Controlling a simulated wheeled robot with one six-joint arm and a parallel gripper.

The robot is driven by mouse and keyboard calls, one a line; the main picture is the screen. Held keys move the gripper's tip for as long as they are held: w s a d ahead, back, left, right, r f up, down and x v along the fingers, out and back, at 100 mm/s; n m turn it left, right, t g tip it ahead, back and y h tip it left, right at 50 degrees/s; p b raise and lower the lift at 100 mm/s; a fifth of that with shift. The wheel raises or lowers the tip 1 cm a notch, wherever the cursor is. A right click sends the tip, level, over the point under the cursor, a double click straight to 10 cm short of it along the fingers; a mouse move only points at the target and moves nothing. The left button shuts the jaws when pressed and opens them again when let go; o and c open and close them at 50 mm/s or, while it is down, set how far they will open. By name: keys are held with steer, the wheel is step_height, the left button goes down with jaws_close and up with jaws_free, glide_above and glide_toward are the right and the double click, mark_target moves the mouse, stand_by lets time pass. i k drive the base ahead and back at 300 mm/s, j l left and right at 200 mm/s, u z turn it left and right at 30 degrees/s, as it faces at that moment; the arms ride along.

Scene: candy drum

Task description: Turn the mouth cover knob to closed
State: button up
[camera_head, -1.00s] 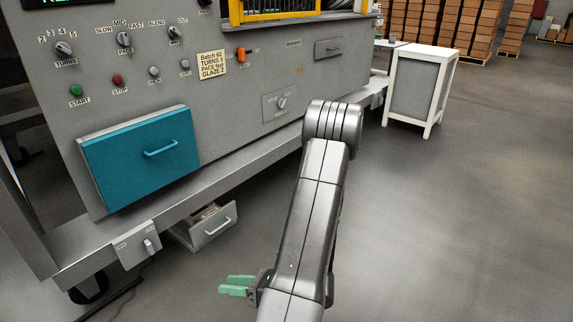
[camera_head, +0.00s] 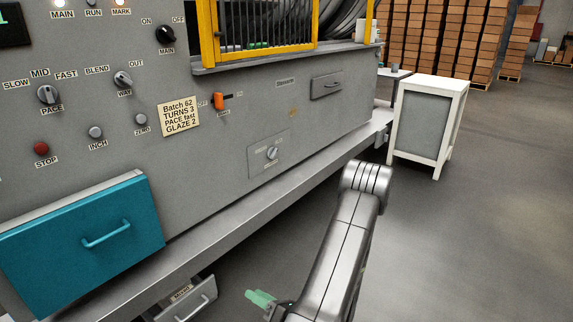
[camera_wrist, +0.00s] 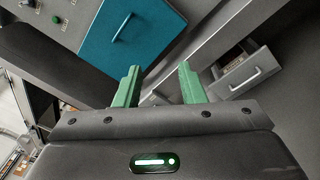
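No label readable here says mouth cover. A small round knob (camera_head: 272,153) sits on a square plate (camera_head: 257,168) low on the grey machine front; the plate's lettering is too small to read. Another rotary knob, WAY or similar (camera_head: 124,79), and the PACE knob (camera_head: 47,94) are higher up on the left. My gripper (camera_wrist: 158,76) is open and empty in the wrist view, its two green fingers apart. In the head view its green fingertips (camera_head: 260,299) are low, near the floor, well below and apart from the knob plate.
A teal drawer (camera_head: 120,210) juts from the machine at left. An open grey drawer (camera_head: 195,298) stands out below the ledge (camera_head: 240,213). A yellow guard (camera_head: 208,40) is above. A white-framed cabinet (camera_head: 425,120) stands right; the floor before it is clear.

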mark_target(271, 152)
steer(key=i+l, duration=0.2)
steer(key=i, duration=0.65)
steer(key=i+l+z, duration=0.1)
steer(key=i+l, duration=0.15)
steer(key=i, duration=0.65)
steer(key=i+l+z, duration=0.1)
steer(key=i, duration=0.75)
